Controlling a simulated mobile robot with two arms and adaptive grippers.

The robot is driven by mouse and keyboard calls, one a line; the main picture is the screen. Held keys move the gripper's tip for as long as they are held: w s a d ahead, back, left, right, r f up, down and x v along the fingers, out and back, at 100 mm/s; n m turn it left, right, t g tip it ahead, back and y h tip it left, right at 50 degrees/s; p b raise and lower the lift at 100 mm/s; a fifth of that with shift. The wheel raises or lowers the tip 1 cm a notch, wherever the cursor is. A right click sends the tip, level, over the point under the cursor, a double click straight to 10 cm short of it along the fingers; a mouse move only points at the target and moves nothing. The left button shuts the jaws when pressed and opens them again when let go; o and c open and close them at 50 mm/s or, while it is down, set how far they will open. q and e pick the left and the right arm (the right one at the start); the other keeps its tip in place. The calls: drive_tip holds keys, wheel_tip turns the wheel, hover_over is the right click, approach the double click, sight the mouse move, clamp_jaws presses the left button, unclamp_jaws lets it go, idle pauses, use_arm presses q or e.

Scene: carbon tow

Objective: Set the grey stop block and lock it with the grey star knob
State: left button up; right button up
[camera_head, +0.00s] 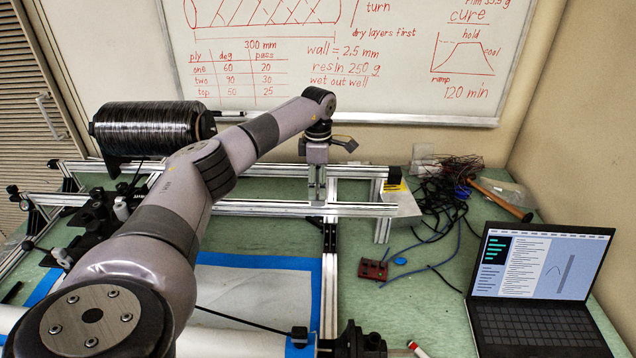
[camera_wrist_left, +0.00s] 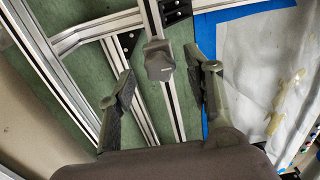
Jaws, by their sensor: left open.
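The grey star knob (camera_wrist_left: 160,62) shows in the left wrist view, on an aluminium rail. A small grey piece, perhaps the stop block (camera_wrist_left: 154,45), shows just behind it and is mostly covered. My left gripper (camera_wrist_left: 160,80) is open, with one dark finger on each side of the knob. Gaps show between the fingers and the knob, so it holds nothing. In the head view my left gripper (camera_head: 317,154) is over the frame at the back middle of the table; the knob and block cannot be made out there. My right gripper is in neither view.
A black carbon spool (camera_head: 150,128) stands at the back left. Aluminium rails (camera_head: 270,208) cross the green table. A laptop (camera_head: 540,275), a red circuit board (camera_head: 373,270), cables (camera_head: 440,200) and a hammer (camera_head: 500,199) lie right. Blue tape borders a white sheet (camera_head: 250,290).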

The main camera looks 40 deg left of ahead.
use_arm(q)
drive_tip(key=shift+f, duration=0.5)
drive_tip(key=shift+c, duration=0.2)
clamp_jaws()
